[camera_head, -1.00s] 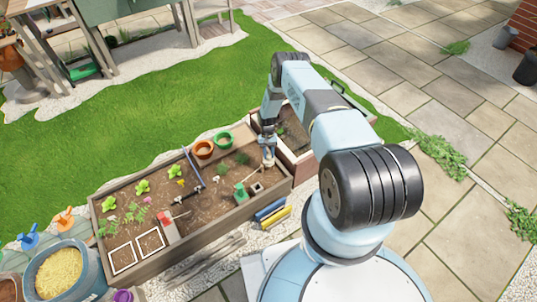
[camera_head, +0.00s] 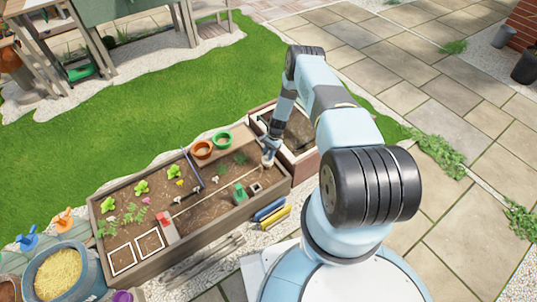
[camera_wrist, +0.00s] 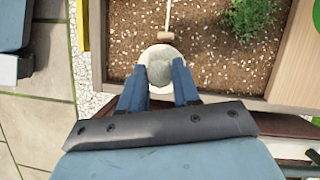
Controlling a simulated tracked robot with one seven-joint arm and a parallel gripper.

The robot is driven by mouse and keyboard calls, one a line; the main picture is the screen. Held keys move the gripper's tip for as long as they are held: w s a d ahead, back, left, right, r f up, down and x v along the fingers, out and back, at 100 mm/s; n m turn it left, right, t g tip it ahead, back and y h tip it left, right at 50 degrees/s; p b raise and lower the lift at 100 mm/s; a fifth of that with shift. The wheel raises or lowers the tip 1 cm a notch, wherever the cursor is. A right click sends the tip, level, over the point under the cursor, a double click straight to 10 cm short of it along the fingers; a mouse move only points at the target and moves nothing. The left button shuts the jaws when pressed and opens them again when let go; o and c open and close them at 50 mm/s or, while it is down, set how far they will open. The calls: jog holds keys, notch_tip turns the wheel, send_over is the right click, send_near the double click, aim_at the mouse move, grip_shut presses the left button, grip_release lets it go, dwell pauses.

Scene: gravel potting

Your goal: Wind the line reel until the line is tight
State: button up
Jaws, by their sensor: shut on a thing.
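The line reel (camera_wrist: 160,62) shows as a pale round disc with a grey centre at the planter's near edge in the wrist view. My gripper (camera_wrist: 158,78) has its two blue fingers closed on either side of it. A pale line (camera_wrist: 168,14) runs from a small wooden piece (camera_wrist: 164,36) beside the disc away over the soil. In the head view, my gripper (camera_head: 267,158) is at the planter's right end. The line (camera_head: 215,192) looks straight from there toward a red block (camera_head: 165,224). The reel's underside is hidden.
The planter (camera_head: 185,248) holds several seedlings, two white square frames (camera_head: 122,258) and a green object (camera_head: 240,193). An orange pot (camera_head: 202,149) and a green pot (camera_head: 221,140) sit at its far edge. A second soil box (camera_head: 300,130) adjoins on the right.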

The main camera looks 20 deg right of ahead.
jog(key=shift+m, duration=0.5)
jog(key=o, duration=1)
jog(key=shift+o, duration=0.2)
jog(key=v, duration=1.3)
jog(key=shift+s+d+r, duration=0.2)
jog(key=shift+r, duration=0.15)
